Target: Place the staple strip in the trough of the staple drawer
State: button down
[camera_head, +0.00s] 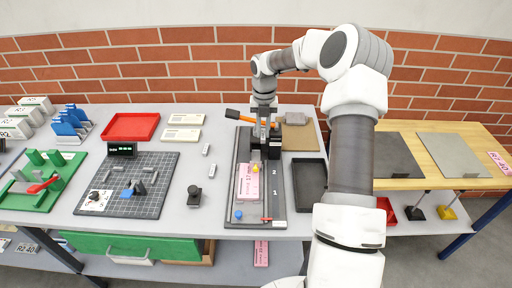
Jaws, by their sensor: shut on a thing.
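My gripper (263,124) points down over the black stapler (275,147) at the back of a dark grey base board (274,198). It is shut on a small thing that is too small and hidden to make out. An orange bar with a black end (232,114) crosses at the height of the fingers; I cannot tell whether it touches them. The staple drawer and its trough cannot be made out at this size. Two small grey strips lie on the table left of the board, one farther back (206,149) and one nearer (212,170); I cannot tell what they are.
A pink booklet (249,183) lies on the board in front of the stapler. A black tray (310,186) stands to its right, partly behind my arm. A small black stand (194,196), a gridded mat (157,170) and a red tray (131,127) are on the left.

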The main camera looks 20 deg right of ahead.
jog(key=a+f, duration=0.1)
jog(key=s+a+f, duration=0.1)
jog(key=a, duration=0.1)
notch_tip(320, 180, down, 4)
jog(key=shift+s+r+p, duration=0.1)
jog(key=shift+r+p, duration=0.1)
jog(key=shift+p, duration=0.2)
jog(key=shift+f, duration=0.15)
jog(key=shift+f, duration=0.1)
jog(key=shift+f+b, duration=0.35)
jog(key=shift+f, duration=0.2)
jog(key=c, duration=0.8)
grip_release()
jog(key=shift+r, duration=0.1)
